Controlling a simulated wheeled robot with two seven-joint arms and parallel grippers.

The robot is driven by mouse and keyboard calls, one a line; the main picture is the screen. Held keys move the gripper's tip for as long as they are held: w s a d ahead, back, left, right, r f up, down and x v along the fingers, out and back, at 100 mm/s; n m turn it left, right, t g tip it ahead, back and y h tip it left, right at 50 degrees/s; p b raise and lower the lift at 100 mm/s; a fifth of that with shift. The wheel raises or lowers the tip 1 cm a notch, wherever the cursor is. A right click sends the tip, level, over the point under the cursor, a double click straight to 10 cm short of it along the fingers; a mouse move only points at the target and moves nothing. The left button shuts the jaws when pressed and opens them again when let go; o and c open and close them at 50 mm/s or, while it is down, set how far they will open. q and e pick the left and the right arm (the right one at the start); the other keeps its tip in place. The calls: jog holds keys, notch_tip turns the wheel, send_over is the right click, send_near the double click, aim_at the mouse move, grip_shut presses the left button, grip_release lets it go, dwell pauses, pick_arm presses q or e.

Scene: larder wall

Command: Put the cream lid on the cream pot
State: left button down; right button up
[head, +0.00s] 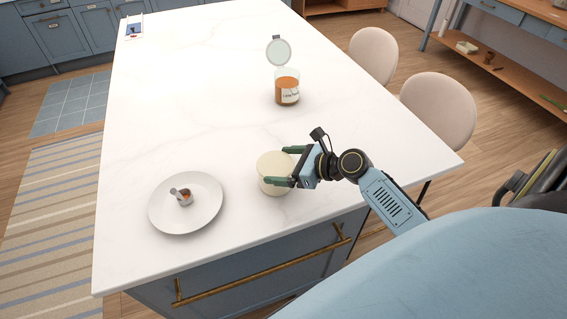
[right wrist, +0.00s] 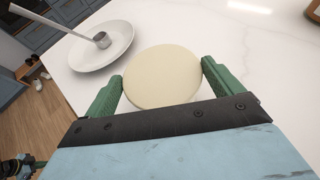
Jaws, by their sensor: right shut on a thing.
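The cream lid (head: 277,166) is a round, flat disc between the two green fingers of my right gripper (head: 274,165), near the front edge of the white island top. In the right wrist view the lid (right wrist: 163,80) fills the space between the fingers of the gripper (right wrist: 162,72), one on each side. The cream pot (head: 270,190) shows as a pale side wall directly under the lid. The lid looks level over it; I cannot tell whether it is fully seated. The lid hides the pot's rim and inside.
A white plate (head: 163,215) with a small metal scoop (head: 183,197) lies left of the pot. A labelled jar of orange-brown contents (head: 286,88), its hinged lid raised, stands farther back. Two chairs (head: 440,108) stand along the right edge. The island top (head: 190,100) is otherwise mostly clear.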

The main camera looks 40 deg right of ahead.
jog(key=shift+f, duration=0.15)
jog(key=o, duration=0.8)
jog(key=shift+c, duration=0.2)
jog(key=shift+s+d+r, duration=0.1)
jog(key=shift+s+r, duration=0.05)
jog(key=shift+r, duration=0.35)
jog(key=v, duration=1.1)
jog(key=shift+s+d, duration=0.15)
jog(key=shift+s, duration=0.15)
